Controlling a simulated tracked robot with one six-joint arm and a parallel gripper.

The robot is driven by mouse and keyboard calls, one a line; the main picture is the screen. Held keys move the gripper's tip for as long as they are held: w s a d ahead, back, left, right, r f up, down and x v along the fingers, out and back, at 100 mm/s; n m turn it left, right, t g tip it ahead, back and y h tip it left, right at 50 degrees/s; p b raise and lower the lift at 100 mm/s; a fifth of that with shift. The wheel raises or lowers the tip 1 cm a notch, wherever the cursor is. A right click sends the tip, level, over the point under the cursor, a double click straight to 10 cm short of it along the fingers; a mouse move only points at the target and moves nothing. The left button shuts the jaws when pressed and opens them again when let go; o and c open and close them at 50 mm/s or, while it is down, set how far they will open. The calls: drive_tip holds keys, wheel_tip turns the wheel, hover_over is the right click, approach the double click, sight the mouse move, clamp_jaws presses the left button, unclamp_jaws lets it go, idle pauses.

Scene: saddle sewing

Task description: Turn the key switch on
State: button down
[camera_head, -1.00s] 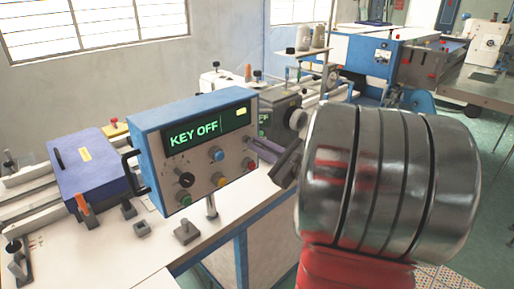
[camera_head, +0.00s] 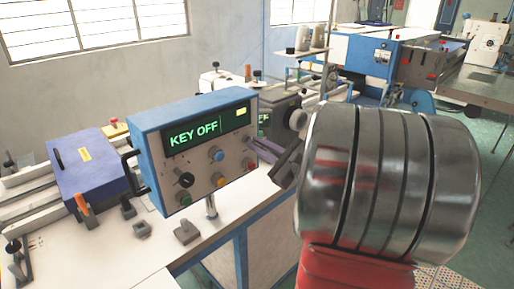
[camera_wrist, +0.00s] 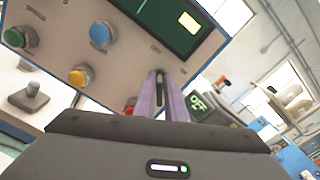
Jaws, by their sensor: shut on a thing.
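The control box (camera_head: 192,150) has a blue casing and a grey front face, and its green display (camera_head: 206,128) reads "KEY OFF". My gripper (camera_head: 250,141) reaches in from the right to the right part of this face, just below the display. In the wrist view its two purple fingers (camera_wrist: 160,76) are close together at the panel's edge. They are shut on a small dark part, which I take to be the key switch (camera_wrist: 159,90); it is mostly hidden between them. The key's angle cannot be told.
Near my fingers are a blue button (camera_wrist: 100,34), a yellow button (camera_wrist: 79,76) and a red button (camera_wrist: 130,106). A black knob (camera_head: 186,180) sits lower left on the face. A second machine with a display (camera_wrist: 200,104) stands close behind on the right.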

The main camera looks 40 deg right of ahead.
drive_tip(key=shift+d+f, duration=0.1)
drive_tip(key=shift+f, duration=0.05)
drive_tip(key=c, duration=1.9)
unclamp_jaws()
drive_tip(key=shift+s, duration=0.15)
drive_tip(key=shift+s+d, duration=0.15)
drive_tip(key=shift+s, duration=6.65)
